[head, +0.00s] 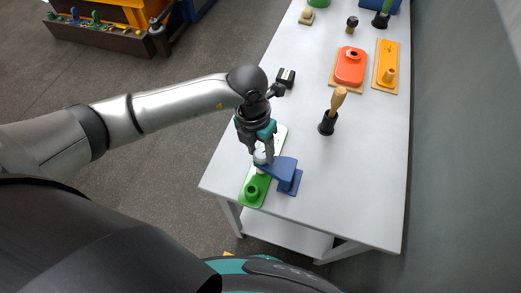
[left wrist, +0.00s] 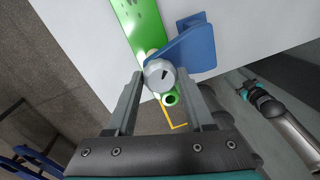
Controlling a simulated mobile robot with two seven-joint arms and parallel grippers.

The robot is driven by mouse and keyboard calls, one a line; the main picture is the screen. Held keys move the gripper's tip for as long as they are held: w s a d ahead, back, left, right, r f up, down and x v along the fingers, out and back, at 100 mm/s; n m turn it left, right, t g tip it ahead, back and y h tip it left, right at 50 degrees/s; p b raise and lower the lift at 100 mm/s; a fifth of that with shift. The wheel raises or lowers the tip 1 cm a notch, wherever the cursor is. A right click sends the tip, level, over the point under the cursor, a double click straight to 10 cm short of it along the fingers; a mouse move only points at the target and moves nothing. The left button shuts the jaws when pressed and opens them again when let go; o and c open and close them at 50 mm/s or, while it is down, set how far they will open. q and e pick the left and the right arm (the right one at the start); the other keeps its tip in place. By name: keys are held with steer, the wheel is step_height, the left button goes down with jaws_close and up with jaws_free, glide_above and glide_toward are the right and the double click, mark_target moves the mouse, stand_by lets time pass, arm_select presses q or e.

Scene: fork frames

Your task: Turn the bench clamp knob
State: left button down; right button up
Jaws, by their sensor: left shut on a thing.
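The bench clamp has a blue bracket (head: 283,171) at the near end of the white table, beside a green board (head: 255,189). My left gripper (head: 262,155) reaches down over the clamp from above. In the left wrist view, the fingers of my left gripper (left wrist: 163,82) stand on either side of the knob, shut on it. In the head view the fingers partly hide the knob.
The white table (head: 350,200) also holds a wooden-handled tool in a black holder (head: 328,122), a small black block (head: 286,76), an orange piece (head: 351,66) and a yellow board (head: 387,66). The table's right part is clear. A grey wall stands at the right.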

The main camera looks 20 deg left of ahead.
arm_select(q)
steer(key=m+b, duration=0.1)
steer(key=m, duration=0.1)
steer(key=m+b, duration=0.2)
steer(key=m, duration=0.1)
steer(key=shift+w+f+m+g, duration=0.1)
steer(key=shift+w+m+g, duration=0.1)
steer(key=shift+m+g, duration=0.1)
steer(key=m+b, duration=0.4)
steer(key=shift+w+d+y, duration=0.1)
steer(key=shift+y, duration=0.3)
steer(key=m+b, duration=0.6)
steer(key=shift+m+y+b, duration=0.4)
steer(key=m+b, duration=0.3)
steer(key=shift+d, duration=0.1)
steer(key=shift+r+m+b, duration=0.2)
steer(key=shift+m+b, duration=0.1)
steer(key=shift+b, duration=0.05)
